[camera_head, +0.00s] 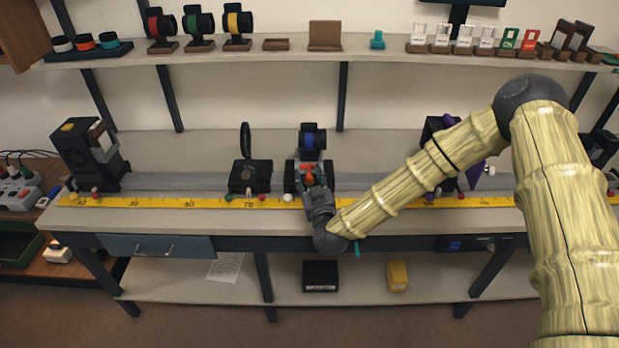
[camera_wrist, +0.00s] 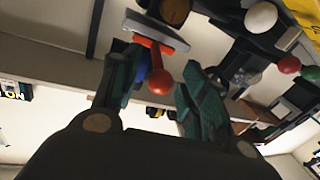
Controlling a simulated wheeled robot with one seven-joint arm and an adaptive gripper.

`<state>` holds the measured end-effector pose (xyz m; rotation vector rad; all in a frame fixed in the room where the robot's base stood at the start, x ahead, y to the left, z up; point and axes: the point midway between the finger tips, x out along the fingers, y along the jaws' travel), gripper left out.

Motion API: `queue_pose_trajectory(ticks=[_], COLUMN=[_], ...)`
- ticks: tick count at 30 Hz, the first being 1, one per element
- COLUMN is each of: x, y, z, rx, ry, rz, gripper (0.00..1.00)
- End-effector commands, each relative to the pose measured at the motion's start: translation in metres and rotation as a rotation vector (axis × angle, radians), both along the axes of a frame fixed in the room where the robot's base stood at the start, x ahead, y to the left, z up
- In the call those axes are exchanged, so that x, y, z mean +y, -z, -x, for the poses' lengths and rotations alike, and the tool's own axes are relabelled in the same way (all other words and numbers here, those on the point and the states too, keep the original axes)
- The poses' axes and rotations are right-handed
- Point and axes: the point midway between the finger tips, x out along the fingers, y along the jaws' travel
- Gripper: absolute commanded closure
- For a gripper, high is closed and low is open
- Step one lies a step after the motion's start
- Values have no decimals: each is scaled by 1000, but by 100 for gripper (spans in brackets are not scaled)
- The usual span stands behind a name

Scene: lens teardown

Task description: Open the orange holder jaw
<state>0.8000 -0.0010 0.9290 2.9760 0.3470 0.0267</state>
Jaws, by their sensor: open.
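The orange holder jaw (camera_wrist: 154,52) is an orange arm with a red-orange ball knob at its end, beside a flat grey bar in the wrist view. In the head view its orange part (camera_head: 308,171) shows low on the holder with the blue ring (camera_head: 312,138), at the middle of the bench. My gripper (camera_wrist: 160,78) is open, with one dark green finger on each side of the knob. In the head view my gripper (camera_head: 309,178) covers the front of this holder. I cannot tell whether a finger touches the knob.
A black holder with a round lens (camera_head: 249,176) stands close on the left. A yellow ruler (camera_head: 160,202) runs along the bench front. White, red and green knobs (camera_wrist: 261,17) lie to the right in the wrist view. A shelf (camera_head: 350,48) runs above.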

Motion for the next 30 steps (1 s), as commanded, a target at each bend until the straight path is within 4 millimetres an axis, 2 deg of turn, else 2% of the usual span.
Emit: queue_pose_trajectory(ticks=[5, 12, 18, 24, 30], x=[-5, -16, -23, -26, -27], y=[0, 1, 1, 0, 0], z=[22, 66, 95, 110, 113], rx=[2, 3, 2, 1, 1], ry=[-2, -2, -1, -1, -1], rz=[1, 1, 0, 0, 0], gripper=[56, 56, 56, 56, 56])
